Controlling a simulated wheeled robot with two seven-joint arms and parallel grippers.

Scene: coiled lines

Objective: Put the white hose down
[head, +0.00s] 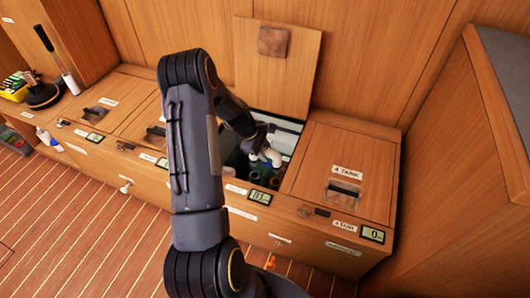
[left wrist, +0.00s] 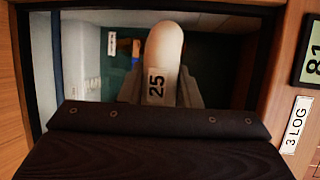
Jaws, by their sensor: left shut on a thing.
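The white hose (head: 268,158) shows as a small pale piece at my left gripper (head: 262,146), in the opening of the open locker. In the left wrist view, a pale rounded end (left wrist: 164,48) with a "25" label sits between the dark fingers of my left gripper (left wrist: 160,82), which is shut on it. The rest of the hose is hidden by the gripper. I cannot tell whether it touches anything below. My right gripper is in neither view.
The open locker (head: 291,125) has its wooden lid (head: 275,65) raised against the wall. Dark items lie inside. A closed lid (head: 343,175) is to the right.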

